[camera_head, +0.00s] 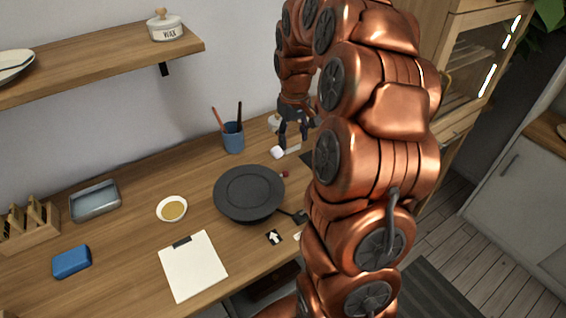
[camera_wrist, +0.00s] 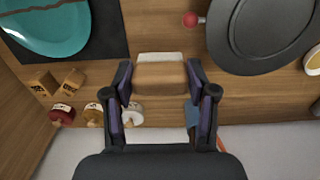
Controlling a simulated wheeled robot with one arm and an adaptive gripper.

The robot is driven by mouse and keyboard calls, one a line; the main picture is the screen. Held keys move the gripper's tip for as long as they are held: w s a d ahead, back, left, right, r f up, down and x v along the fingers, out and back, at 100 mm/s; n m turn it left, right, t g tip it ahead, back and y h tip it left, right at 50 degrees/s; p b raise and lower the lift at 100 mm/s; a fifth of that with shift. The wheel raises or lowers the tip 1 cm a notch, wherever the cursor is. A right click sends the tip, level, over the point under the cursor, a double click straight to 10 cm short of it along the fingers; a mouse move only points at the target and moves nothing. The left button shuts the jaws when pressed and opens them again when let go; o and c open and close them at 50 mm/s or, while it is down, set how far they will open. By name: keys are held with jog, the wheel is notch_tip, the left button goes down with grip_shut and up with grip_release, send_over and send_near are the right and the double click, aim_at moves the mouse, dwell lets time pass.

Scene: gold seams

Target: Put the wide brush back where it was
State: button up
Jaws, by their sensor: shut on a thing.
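The wide brush (camera_wrist: 160,76) sits between the fingers of my gripper (camera_wrist: 160,90) in the wrist view. It has a broad wooden body and a pale strip along its far edge. The fingers are shut on its two sides. In the head view my gripper (camera_head: 293,143) points down at the back of the bench, right of the blue cup (camera_head: 233,138). A pale piece shows at the fingertips there, but is too small to make out. I cannot tell whether the brush touches the bench.
A dark round turntable (camera_head: 249,189) stands in front of my gripper, with a red knob (camera_wrist: 190,19) beside it. A teal plate (camera_wrist: 50,28) lies on a dark mat. Small red (camera_wrist: 62,114), yellow (camera_wrist: 93,116) and white (camera_wrist: 132,114) jars stand close by. The cup holds upright tools.

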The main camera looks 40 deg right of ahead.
notch_tip(320, 180, down, 9)
jog(key=p, duration=0.3)
jog(key=shift+s+f, duration=0.1)
jog(key=shift+f, duration=0.25)
jog(key=shift+f, duration=0.1)
jog(key=shift+f, duration=0.1)
jog(key=o, duration=1)
notch_tip(320, 180, up, 12)
jog(key=b, duration=0.3)
jog(key=shift+f+b, duration=0.15)
jog(key=shift+b, duration=0.25)
jog(key=shift+r, duration=0.35)
